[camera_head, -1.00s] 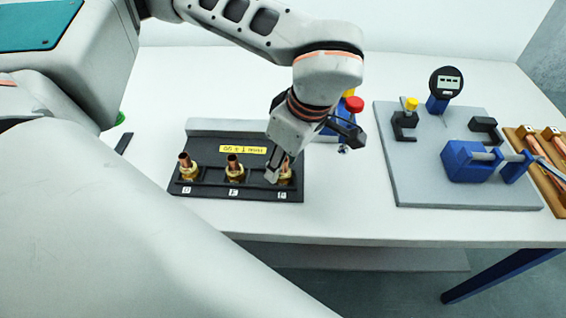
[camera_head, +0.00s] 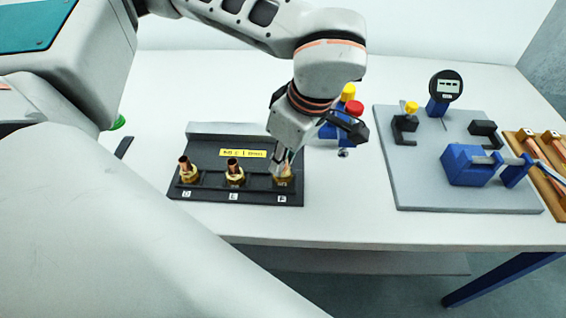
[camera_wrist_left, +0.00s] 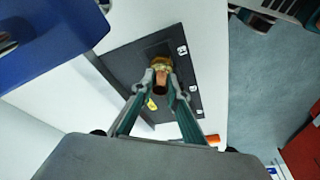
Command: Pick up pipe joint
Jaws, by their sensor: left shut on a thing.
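Three brass and copper pipe joints stand in a black rack (camera_head: 215,192) with slots marked D, E and one more letter. The joint at D (camera_head: 188,172) and the joint at E (camera_head: 234,172) stand free. The right-hand joint (camera_head: 284,180) is in its slot, partly covered by my left gripper (camera_head: 285,165). In the left wrist view, the two fingers of the left gripper (camera_wrist_left: 163,88) are shut on this joint's copper tube, with its brass part (camera_wrist_left: 161,63) beyond them. My right gripper is not in view.
A blue holder with a red knob (camera_head: 356,106) stands just behind and right of the gripper. A grey plate (camera_head: 420,190) with a dial gauge (camera_head: 446,84) and blue clamp (camera_head: 468,165) lies right. A wooden tray (camera_head: 540,168) sits at the far right.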

